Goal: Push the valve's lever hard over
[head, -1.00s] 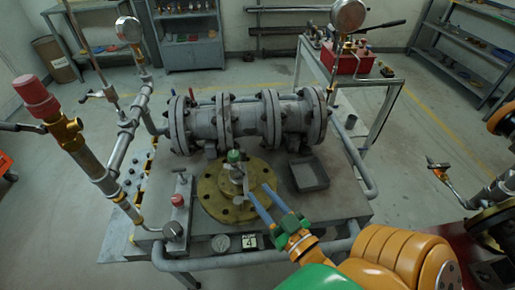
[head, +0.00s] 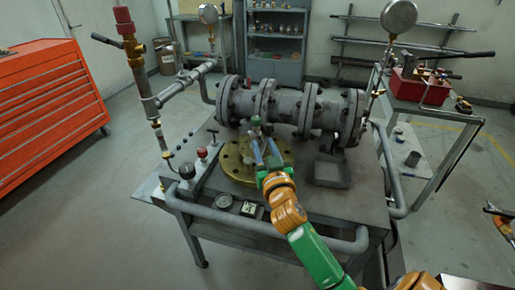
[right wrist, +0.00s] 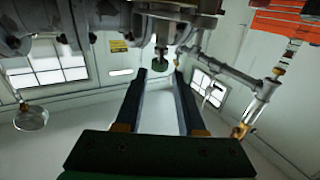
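The green top also shows in the right wrist view (right wrist: 159,74), upside down, just past the fingertips. My right gripper (head: 266,151) is beside the stem, low over the flange. In the right wrist view its two dark fingers (right wrist: 159,73) are apart with nothing seen held between them. I cannot clearly pick out the lever; the gripper hides part of the valve. Whether a finger touches the valve I cannot tell. My left gripper is not in view.
A large grey flanged pipe (head: 290,105) lies behind the flange. A pipe with a red top (head: 124,25) rises at the left. A bench rail (head: 270,230) runs along the front. A red tool chest (head: 45,95) stands far left.

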